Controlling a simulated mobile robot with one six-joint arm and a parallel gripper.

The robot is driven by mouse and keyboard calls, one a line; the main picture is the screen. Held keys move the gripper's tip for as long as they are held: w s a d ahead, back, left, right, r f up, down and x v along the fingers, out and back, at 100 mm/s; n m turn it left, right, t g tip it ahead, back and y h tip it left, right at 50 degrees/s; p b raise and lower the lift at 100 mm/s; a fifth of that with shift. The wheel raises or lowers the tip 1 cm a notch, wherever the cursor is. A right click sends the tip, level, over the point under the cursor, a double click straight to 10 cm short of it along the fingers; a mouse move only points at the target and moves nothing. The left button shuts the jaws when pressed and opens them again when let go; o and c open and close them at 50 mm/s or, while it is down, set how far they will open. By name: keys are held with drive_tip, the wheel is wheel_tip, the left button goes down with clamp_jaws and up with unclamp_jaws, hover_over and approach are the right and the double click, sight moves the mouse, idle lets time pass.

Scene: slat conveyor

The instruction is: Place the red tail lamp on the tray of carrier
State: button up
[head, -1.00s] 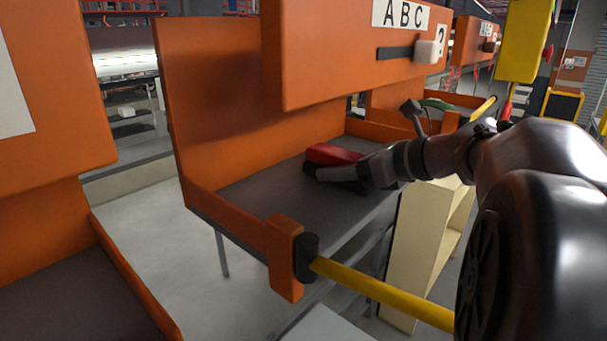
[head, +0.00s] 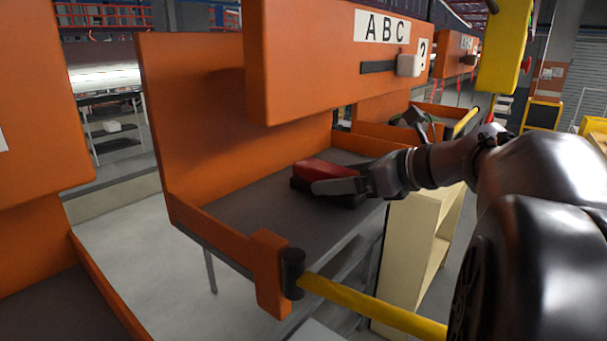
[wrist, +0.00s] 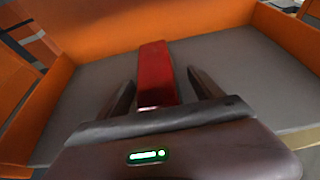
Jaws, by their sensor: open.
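The red tail lamp (head: 326,168) lies on the grey tray (head: 255,216) of the orange carrier (head: 200,120). In the wrist view the lamp (wrist: 154,75) is a long red block on the tray floor, with its near end between the two fingers. My gripper (wrist: 163,85) is open, with a finger on each side of the lamp and gaps showing beside it. In the head view my gripper (head: 318,188) reaches in from the right, low over the tray, and one finger hides part of the lamp's near side.
An orange upper panel with an ABC label (head: 383,27) overhangs the tray. Low orange walls edge the tray, and a yellow bar (head: 370,307) runs from its front corner. Another orange carrier (head: 45,120) stands at the left. A cream shelf unit (head: 415,245) stands below my arm.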

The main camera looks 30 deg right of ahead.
drive_tip(key=v, duration=0.9)
drive_tip(key=shift+b, duration=0.4)
drive_tip(key=shift+s, duration=0.1)
